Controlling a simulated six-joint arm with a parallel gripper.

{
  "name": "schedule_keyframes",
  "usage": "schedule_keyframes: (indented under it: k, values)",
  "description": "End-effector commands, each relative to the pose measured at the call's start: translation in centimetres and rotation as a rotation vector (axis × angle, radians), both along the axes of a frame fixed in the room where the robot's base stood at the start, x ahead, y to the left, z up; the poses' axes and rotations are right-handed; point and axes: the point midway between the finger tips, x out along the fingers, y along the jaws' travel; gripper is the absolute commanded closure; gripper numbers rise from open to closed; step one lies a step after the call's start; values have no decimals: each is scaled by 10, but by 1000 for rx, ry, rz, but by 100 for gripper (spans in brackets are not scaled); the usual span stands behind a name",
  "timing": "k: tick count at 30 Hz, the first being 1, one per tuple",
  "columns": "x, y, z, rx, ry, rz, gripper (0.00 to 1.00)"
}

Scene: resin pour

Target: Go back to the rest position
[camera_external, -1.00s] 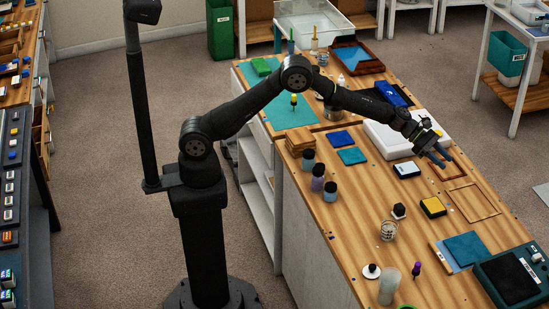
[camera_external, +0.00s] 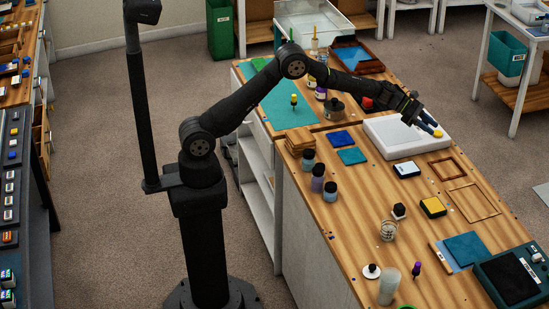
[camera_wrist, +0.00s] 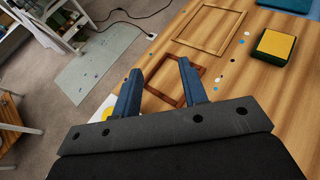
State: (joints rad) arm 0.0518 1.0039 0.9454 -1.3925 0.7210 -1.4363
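My gripper (camera_external: 424,126) is raised in the air above the far right part of the wooden workbench (camera_external: 352,223), over the right end of a white tray-like box (camera_external: 400,148). In the wrist view its two blue fingers (camera_wrist: 159,92) stand apart with nothing between them, so it is open and empty. Beyond the fingertips lie a small dark wooden frame (camera_wrist: 175,78) and a larger light wooden frame (camera_wrist: 210,28), both flat on the bench. The small frame is partly covered by the fingers.
A yellow-topped block (camera_external: 433,206) and a white-topped block (camera_external: 407,169) lie on the bench. Several dark-capped bottles (camera_external: 317,183) stand near its left edge. A glass jar (camera_external: 388,230) and a frosted cup (camera_external: 389,286) stand nearer the front. Open floor lies right of the bench.

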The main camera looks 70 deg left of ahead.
Motion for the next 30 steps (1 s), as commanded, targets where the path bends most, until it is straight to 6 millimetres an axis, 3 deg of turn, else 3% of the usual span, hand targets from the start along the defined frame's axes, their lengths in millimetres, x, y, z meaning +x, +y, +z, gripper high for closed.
schedule_keyframes:
  k: [16,22,30]
  values:
    - [11,107,0,-1,0,95,61]
    - [11,129,0,0,1,113,61]
    - [12,135,0,0,1,118,61]
